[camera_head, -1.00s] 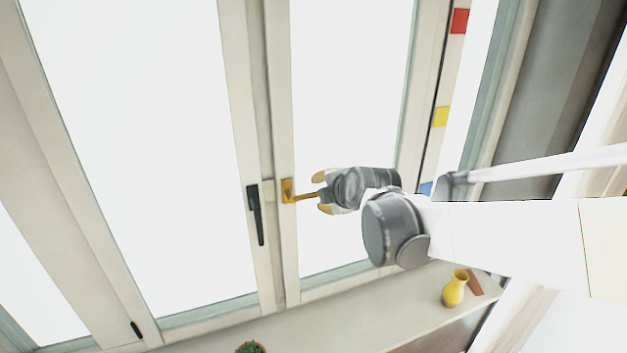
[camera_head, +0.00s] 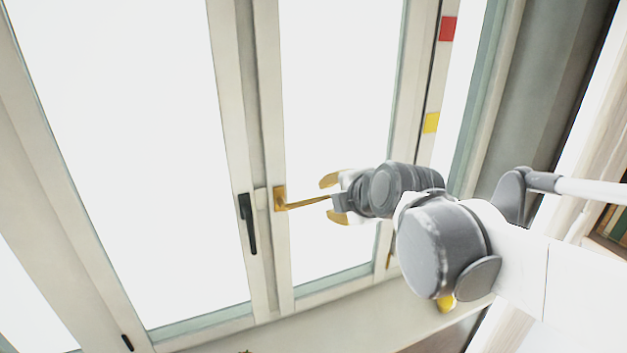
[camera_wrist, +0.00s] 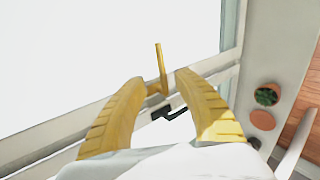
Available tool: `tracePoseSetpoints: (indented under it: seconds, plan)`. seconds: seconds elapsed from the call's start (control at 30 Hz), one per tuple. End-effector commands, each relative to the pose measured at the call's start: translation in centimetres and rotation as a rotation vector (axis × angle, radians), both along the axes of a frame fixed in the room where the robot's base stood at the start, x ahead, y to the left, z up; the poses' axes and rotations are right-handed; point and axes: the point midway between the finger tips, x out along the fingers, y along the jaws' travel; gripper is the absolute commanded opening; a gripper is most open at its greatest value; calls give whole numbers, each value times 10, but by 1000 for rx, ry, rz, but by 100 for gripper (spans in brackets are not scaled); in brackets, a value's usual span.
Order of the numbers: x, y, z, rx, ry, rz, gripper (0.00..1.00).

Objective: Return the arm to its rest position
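My gripper (camera_head: 333,198) is in front of the right window sash, its two yellow fingers spread apart. In the wrist view my gripper (camera_wrist: 157,85) is open, with nothing held between the fingers. A brass window handle (camera_head: 279,198) is on the frame to its left, its lever pointing right toward the fingers. In the wrist view the brass handle (camera_wrist: 160,62) shows beyond the fingertips. My arm stretches in from the right in the head view. Whether the lever's end touches the gripper is hard to tell in the head view.
A black handle (camera_head: 247,222) is on the neighbouring frame. A yellow vase (camera_head: 445,304) is mostly hidden behind my arm. The wrist view shows a potted plant (camera_wrist: 267,95) and a terracotta round (camera_wrist: 262,119) on the sill. Bookshelves (camera_head: 611,222) stand at the right edge.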

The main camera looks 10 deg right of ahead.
Motion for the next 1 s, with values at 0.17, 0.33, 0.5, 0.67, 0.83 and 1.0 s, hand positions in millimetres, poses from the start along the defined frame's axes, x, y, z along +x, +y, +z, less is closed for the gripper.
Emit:
tracePoseSetpoints:
  seconds: [0.17, 0.33, 0.5, 0.67, 0.83, 1.0]
  plan:
    - [-6, -2, 4, 1, 0, -1, 36]
    - [-7, -2, 4, 1, 0, -1, 36]
    - [-10, -3, -3, 21, 12, -19, 36]
    - [-41, -16, -55, 202, 116, -185, 36]
    - [-100, -41, -149, 545, 293, -559, 36]
    - [-155, -66, -233, 864, 409, -967, 36]
